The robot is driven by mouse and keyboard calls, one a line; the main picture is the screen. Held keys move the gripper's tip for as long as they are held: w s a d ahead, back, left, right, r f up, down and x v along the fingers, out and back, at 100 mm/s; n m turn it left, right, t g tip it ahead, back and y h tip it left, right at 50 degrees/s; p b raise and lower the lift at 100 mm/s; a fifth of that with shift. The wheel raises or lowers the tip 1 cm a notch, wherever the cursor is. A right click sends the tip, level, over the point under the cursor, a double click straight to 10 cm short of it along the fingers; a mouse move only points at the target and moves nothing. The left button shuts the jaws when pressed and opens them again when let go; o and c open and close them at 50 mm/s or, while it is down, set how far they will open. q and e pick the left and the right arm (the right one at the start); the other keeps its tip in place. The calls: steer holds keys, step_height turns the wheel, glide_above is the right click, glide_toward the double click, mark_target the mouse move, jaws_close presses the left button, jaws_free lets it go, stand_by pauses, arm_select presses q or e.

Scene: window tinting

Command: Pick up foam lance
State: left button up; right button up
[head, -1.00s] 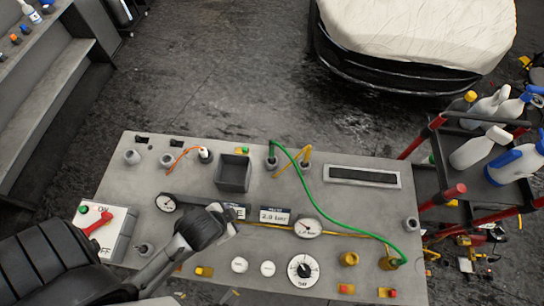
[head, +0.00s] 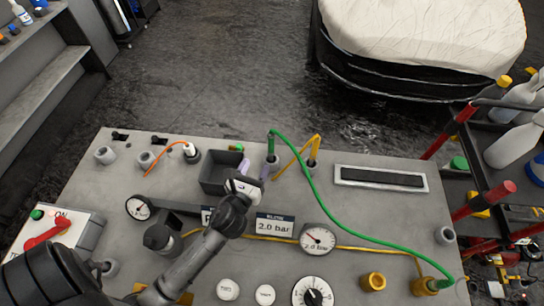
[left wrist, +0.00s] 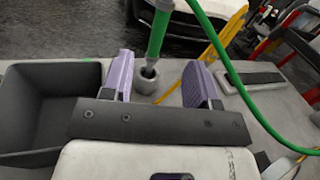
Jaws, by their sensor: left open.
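A green lance (head: 271,146) with a green hose stands upright in a grey round holder (head: 271,164) on the bench panel. No label shows which lance is the foam lance. In the left wrist view the green lance (left wrist: 157,36) is beyond and between the purple fingertips, its lower end in the holder (left wrist: 146,82). My left gripper (head: 254,171) is open and empty, just in front of that holder and beside the dark bin. The fingers show spread apart in the left wrist view (left wrist: 160,82). My right gripper is out of view.
A yellow lance (head: 314,150) stands close right of the green one. The dark open bin (head: 220,180) is close on the left. The green hose (head: 340,215) arcs across the panel's right side. Gauges, knobs and a red-handled switch (head: 46,232) line the front.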

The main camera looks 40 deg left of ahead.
mark_target(274, 134)
arm_select(q)
steer(key=shift+m, duration=0.4)
steer(key=x, duration=0.7)
steer(key=shift+w+d, duration=0.1)
steer(key=shift+w, duration=0.1)
steer(key=shift+x, duration=3.35)
steer(key=shift+f, duration=0.1)
steer(key=shift+c, duration=0.2)
steer(key=c, duration=1)
steer(key=shift+o, duration=0.2)
